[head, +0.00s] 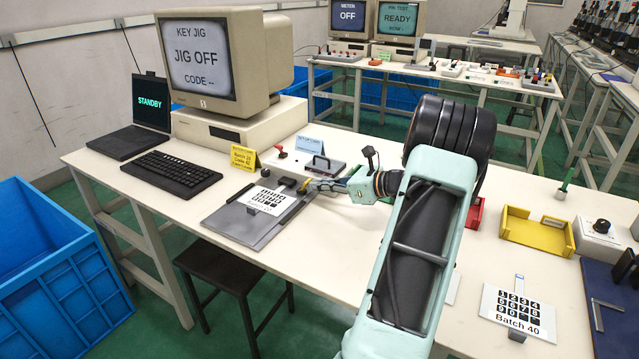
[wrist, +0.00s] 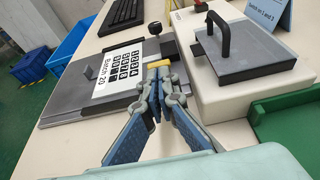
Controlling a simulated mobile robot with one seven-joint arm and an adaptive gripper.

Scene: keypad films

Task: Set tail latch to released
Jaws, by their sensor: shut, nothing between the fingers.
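The grey key jig (head: 232,222) lies on the bench and bears a white keypad film marked Batch 20 (head: 262,204). It also shows in the wrist view (wrist: 62,110). A small yellow piece (wrist: 158,66) sits at the jig's edge, perhaps the tail latch; no label shows. A black block (wrist: 151,49) and a round black knob (wrist: 154,30) are just beyond it. My gripper (wrist: 156,82) is shut and empty, its fingertips close to the yellow piece. I cannot tell whether they touch. In the head view my gripper (head: 316,185) is at the jig's right edge.
A pale box with a handled grey lid (wrist: 240,62) stands close right of my gripper, with a green tray (wrist: 290,125) nearer. The monitor (head: 203,53) reads JIG OFF. A keyboard (head: 171,174) lies left. A Batch 40 film (head: 517,311) lies on the right.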

